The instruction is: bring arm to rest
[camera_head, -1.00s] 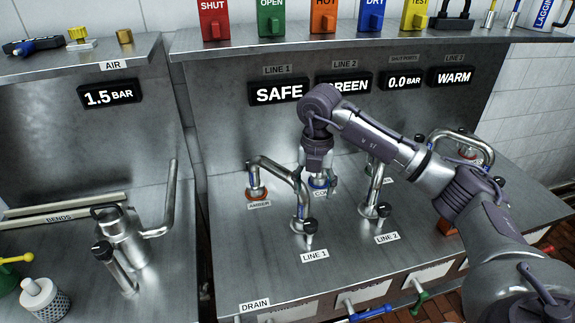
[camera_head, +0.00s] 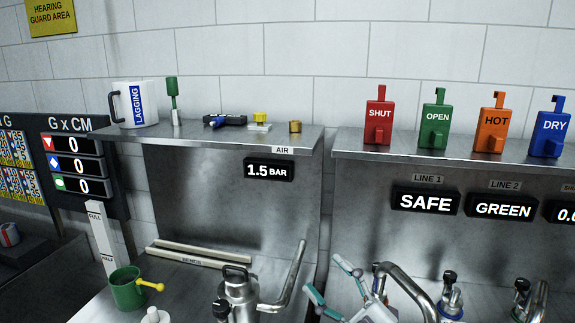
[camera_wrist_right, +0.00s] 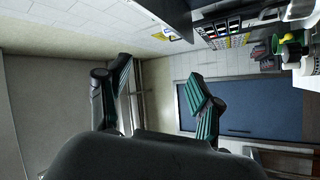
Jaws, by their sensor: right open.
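My right gripper (camera_head: 329,280) shows at the bottom of the head view, in front of the bench. Its two teal-padded fingers are spread, with nothing between them. In the right wrist view my right gripper (camera_wrist_right: 160,88) is also open and empty, and a blue door-like panel (camera_wrist_right: 245,115) and a pale wall show beyond it. Most of my right arm is out of the head view. My left gripper is in neither view.
Curved pipework (camera_head: 405,283) is right of my gripper. The shelf (camera_head: 230,136) above holds a white LAGGING jug (camera_head: 137,104) and small parts.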

